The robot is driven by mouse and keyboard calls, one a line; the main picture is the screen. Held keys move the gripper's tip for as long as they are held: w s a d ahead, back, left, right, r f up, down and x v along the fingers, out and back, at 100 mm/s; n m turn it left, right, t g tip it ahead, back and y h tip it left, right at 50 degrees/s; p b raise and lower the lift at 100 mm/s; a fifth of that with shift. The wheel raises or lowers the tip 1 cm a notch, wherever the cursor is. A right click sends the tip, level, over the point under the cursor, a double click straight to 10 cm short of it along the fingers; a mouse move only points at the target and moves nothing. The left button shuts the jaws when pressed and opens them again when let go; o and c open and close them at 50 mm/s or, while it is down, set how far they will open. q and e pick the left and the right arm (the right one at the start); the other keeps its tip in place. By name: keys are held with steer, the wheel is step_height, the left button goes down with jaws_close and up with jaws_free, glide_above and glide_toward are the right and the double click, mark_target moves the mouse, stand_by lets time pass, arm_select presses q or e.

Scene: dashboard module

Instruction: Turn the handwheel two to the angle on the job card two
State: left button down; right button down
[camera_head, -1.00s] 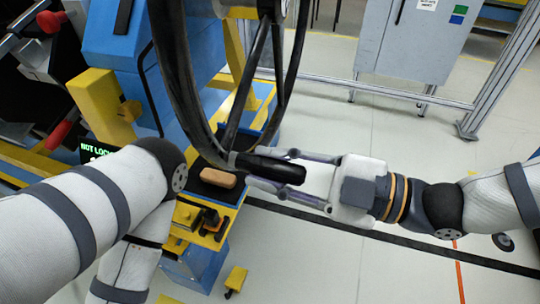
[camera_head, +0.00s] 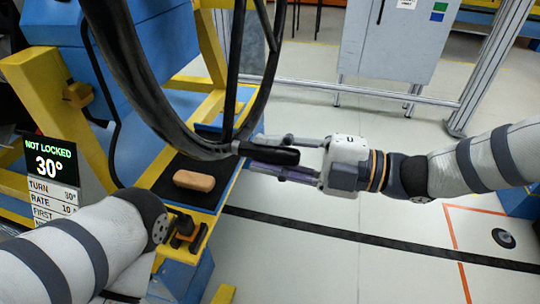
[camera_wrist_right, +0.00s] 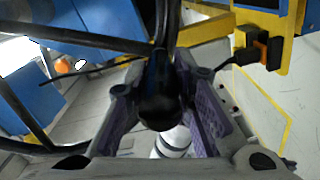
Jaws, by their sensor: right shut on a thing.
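The handwheel (camera_head: 143,92) is a large black spoked rim at the top of the head view; its upper part is cut off. A black handle (camera_head: 270,154) sticks out from its lower rim. My right gripper (camera_head: 272,156) is shut around this handle from the right. In the right wrist view the handle (camera_wrist_right: 160,95) lies between the two purple-lined fingers. A dark display (camera_head: 48,160) reads "NOT LOCKED" and 30°. Under it is the job card (camera_head: 52,195), with TURN, RATE and FIRST lines; its small figures are hard to read. My left gripper is out of view.
A tan block (camera_head: 194,180) lies on the dark-topped ledge (camera_head: 165,185) below the wheel. A black and orange fitting (camera_head: 183,229) sits on the yellow edge near my left arm. A grey cabinet (camera_head: 392,40) and metal frame stand behind. The floor right of the wheel is open.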

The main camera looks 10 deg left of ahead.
steer(key=shift+f, duration=0.15)
steer(key=c, duration=1.4)
jaws_free()
steer(key=shift+o, duration=0.2)
steer(key=d, duration=1.2)
steer(key=shift+s, duration=0.2)
